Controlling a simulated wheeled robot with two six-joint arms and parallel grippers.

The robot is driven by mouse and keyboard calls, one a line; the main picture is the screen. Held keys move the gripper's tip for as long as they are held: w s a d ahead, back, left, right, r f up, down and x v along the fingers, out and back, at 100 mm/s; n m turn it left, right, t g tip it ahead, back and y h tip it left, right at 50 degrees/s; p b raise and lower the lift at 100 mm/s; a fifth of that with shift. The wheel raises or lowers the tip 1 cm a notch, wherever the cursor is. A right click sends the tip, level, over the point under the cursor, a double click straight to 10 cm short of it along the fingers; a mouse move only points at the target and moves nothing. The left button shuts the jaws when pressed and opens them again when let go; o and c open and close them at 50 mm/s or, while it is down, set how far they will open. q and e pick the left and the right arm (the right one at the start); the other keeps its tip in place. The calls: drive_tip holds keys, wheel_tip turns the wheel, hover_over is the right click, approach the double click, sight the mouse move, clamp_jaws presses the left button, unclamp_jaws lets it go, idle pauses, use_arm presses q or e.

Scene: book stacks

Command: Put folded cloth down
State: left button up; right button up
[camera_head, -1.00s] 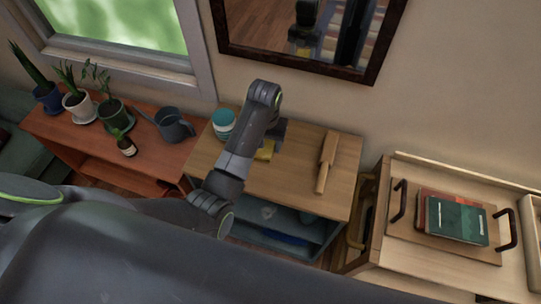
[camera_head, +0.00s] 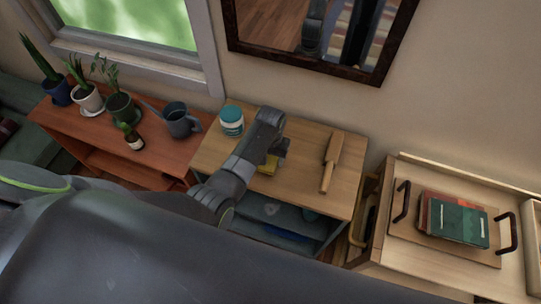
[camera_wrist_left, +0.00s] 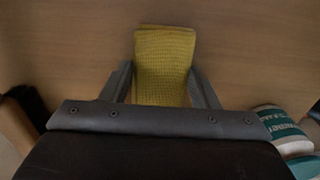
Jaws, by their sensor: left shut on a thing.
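The folded cloth is yellow. In the left wrist view the cloth (camera_wrist_left: 163,62) lies between the two fingers of my left gripper (camera_wrist_left: 163,88), its far end sticking out past them over the wooden table top. My left gripper is shut on the cloth. Whether the cloth touches the table I cannot tell. My right gripper is not in view.
A white and teal jar (camera_head: 231,121) stands on the table close to the gripper; it also shows in the wrist view (camera_wrist_left: 285,130). A wooden brush-like tool (camera_head: 331,162) lies to the right. A watering can (camera_head: 181,120) and potted plants stand left. A tray with books (camera_head: 455,222) is right.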

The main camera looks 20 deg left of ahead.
sight(271, 157)
use_arm(q)
drive_tip(key=o, duration=0.5)
drive_tip(key=shift+f, duration=0.15)
drive_tip(key=o, duration=0.5)
drive_tip(key=shift+c, duration=0.2)
drive_tip(key=shift+r, duration=0.25)
wheel_tip(271, 157, up, 12)
